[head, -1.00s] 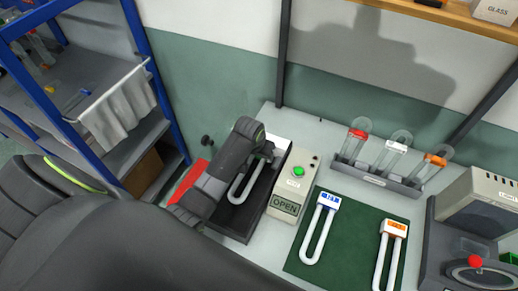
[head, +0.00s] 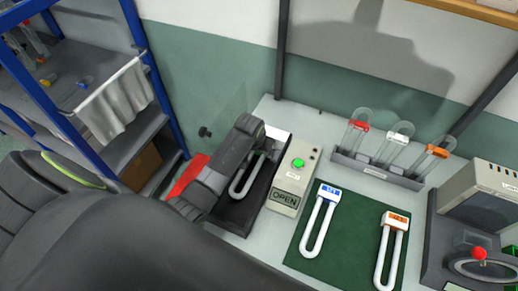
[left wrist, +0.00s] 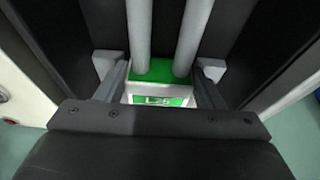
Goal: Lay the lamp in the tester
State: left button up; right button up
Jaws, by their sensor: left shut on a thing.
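The lamp with the green-labelled base is a white U-shaped tube (head: 237,184); its base shows between my left gripper's fingers in the left wrist view (left wrist: 160,95). My left gripper (head: 262,152) is shut on this base, and its arm hides part of the lamp in the head view. The lamp is over or in the dark tray of the tester (head: 240,228); I cannot tell whether it touches the bottom. The tester's cream control box (head: 292,180) has a green button and an "OPEN" display. My right gripper is not in view.
A blue-labelled lamp (head: 315,230) and an orange-labelled lamp (head: 386,258) lie on a green mat (head: 345,240). A grey rack (head: 375,172) holds several glass-topped bulbs. A machine with a red knob (head: 478,253) stands at right.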

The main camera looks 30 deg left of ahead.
pick_arm(q)
jog(key=o, duration=1)
jog(key=shift+o, duration=0.8)
jog(key=shift+r, duration=0.35)
jog(key=b+v, duration=0.1)
jog(key=v, duration=1.5)
jog(key=shift+s+r, duration=0.2)
jog(key=shift+r, duration=0.1)
